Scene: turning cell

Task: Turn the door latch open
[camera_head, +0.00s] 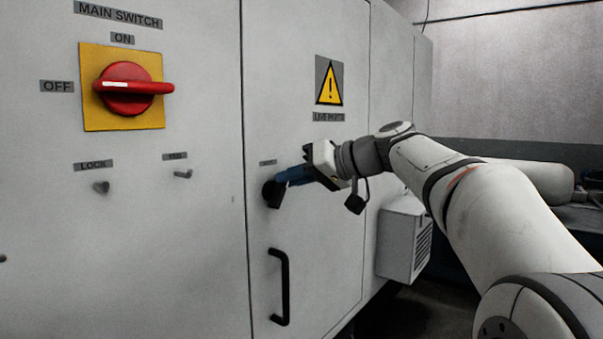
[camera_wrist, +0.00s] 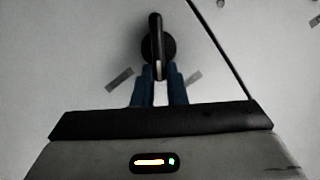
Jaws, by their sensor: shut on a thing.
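The door latch (camera_head: 271,195) is a small black turning handle on the grey cabinet door, below the warning sign and above the door's pull handle. In the wrist view the latch (camera_wrist: 156,38) shows as a narrow black lever on a round dark base. My gripper (camera_head: 281,180) reaches it from the right, with blue fingers. In the wrist view my gripper (camera_wrist: 159,72) has one finger on each side of the lever's near end and is shut on it. The fingers hide part of the latch in the head view. The cabinet door (camera_head: 313,215) looks closed.
A black pull handle (camera_head: 283,287) sits below the latch. A red main switch (camera_head: 127,88) on a yellow plate, a lock knob (camera_head: 101,187) and a small key-like fitting (camera_head: 183,174) are on the left panel. A grey vented box (camera_head: 403,243) juts out at right.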

